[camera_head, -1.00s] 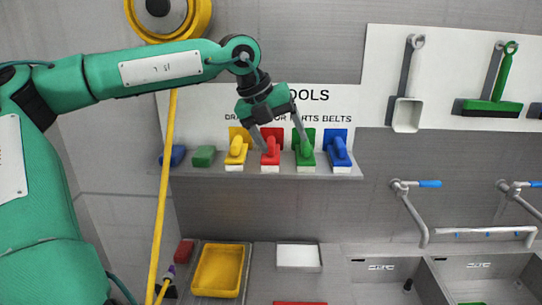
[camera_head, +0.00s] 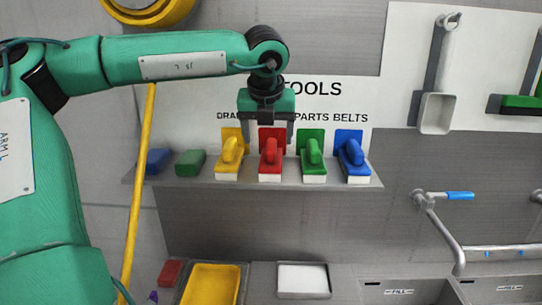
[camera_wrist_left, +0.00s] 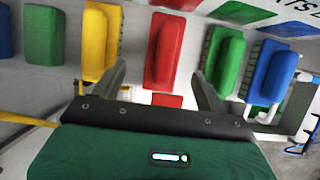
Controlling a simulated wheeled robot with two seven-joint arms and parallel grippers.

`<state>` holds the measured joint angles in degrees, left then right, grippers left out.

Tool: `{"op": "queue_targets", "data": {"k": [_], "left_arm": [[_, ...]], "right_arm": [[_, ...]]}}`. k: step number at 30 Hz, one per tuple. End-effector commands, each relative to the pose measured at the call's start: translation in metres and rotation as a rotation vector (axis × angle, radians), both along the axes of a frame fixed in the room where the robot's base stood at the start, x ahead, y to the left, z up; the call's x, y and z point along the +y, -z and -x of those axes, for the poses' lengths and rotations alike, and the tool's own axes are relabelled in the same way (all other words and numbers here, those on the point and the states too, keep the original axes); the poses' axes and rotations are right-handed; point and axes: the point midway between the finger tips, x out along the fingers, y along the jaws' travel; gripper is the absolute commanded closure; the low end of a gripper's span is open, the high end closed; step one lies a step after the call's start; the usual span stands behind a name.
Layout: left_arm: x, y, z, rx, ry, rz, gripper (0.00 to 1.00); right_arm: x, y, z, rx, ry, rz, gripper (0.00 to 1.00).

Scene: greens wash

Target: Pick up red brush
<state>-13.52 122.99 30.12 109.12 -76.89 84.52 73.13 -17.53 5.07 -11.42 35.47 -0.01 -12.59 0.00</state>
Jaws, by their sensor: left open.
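The red brush (camera_head: 270,155) stands on a wall shelf between the yellow brush (camera_head: 230,155) and the green brush (camera_head: 312,155). It has a red handle and a white lower edge. My left gripper (camera_head: 269,142) is open and empty, with one finger on each side of the red brush's upper part. In the left wrist view the red brush (camera_wrist_left: 165,50) lies between and beyond the two open fingers (camera_wrist_left: 160,85), with a gap on each side. I cannot tell how far the fingertips are from it in depth. My right gripper is not in view.
The blue brush (camera_head: 352,155) stands at the right of the shelf (camera_head: 200,183). Green (camera_head: 190,162) and blue (camera_head: 158,161) blocks sit at its left end. Trays and sinks lie below.

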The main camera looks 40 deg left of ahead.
Motion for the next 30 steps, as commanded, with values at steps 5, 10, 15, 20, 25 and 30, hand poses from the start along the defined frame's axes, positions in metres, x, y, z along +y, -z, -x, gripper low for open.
{"op": "queue_targets", "data": {"k": [5,10,15,20,25,30], "left_arm": [[0.006,0.020,-0.007,0.001,-0.001,0.002,0.25],[0.007,0.026,-0.010,0.001,0.000,0.000,0.25],[0.010,0.038,-0.018,0.005,0.001,0.002,0.25],[0.014,0.055,-0.025,0.005,-0.001,0.002,0.25],[0.017,0.067,-0.029,0.002,0.000,0.001,0.25],[0.018,0.070,-0.029,0.000,-0.001,0.000,0.25]], "right_arm": [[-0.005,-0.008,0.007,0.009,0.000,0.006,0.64],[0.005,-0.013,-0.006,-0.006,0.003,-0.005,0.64],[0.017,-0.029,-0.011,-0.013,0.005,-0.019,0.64],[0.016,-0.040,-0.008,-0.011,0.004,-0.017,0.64],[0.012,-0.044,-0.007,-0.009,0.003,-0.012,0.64],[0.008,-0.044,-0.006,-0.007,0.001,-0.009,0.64]]}}
